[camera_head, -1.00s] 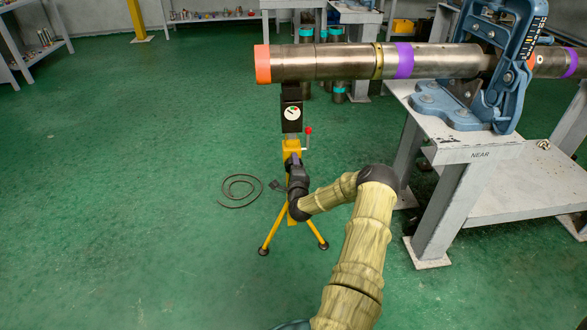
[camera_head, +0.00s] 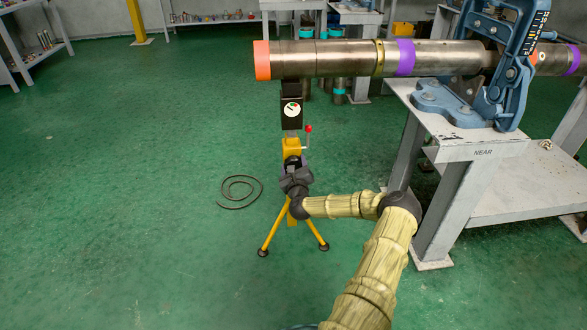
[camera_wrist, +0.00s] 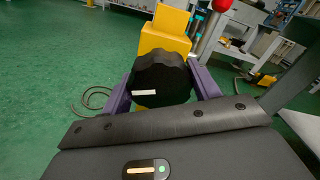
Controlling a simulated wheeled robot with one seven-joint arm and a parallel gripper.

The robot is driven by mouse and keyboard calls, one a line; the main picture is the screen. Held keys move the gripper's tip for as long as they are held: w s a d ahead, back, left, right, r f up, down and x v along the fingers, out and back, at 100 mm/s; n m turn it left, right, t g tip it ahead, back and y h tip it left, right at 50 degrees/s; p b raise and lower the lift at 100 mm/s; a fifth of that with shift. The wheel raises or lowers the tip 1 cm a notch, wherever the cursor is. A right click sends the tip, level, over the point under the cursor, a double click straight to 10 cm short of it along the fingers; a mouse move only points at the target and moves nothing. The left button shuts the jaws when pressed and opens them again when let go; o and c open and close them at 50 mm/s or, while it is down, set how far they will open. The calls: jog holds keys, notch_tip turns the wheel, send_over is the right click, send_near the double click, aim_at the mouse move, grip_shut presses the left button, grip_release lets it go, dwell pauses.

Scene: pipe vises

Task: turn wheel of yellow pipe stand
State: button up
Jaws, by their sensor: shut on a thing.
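The yellow pipe stand (camera_head: 291,148) stands on its tripod legs under the free, orange-ringed end of a long steel pipe (camera_head: 345,60). A gauge (camera_head: 292,109) with a dial sits on its black upper part, with a red-knobbed crank beside it. In the wrist view, the stand's black scalloped wheel (camera_wrist: 160,80) with a white mark lies between the purple fingers of my gripper (camera_wrist: 163,92). My gripper is shut on the wheel. In the head view, my gripper (camera_head: 293,168) is at the stand's body and hides most of the wheel.
A blue pipe vise (camera_head: 500,75) grips the pipe on a grey table (camera_head: 455,150) marked NEAR, at the right. A coiled dark cable (camera_head: 240,192) lies on the green floor left of the stand. Shelves stand at the back.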

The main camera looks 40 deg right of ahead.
jog(key=m, duration=0.1)
jog(key=m+b, duration=0.1)
jog(key=m, duration=0.1)
jog(key=shift+s+f, duration=0.1)
jog(key=shift+f, duration=0.2)
jog(key=shift+r+m+b, duration=0.15)
jog(key=shift+m+b, duration=0.75)
jog(key=shift+m, duration=1)
jog(key=o, duration=1)
jog(key=shift+r, duration=0.1)
jog(key=p+v, duration=0.4)
jog(key=v, duration=1.3)
jog(key=shift+s+p, duration=0.15)
jog(key=shift+p, duration=0.2)
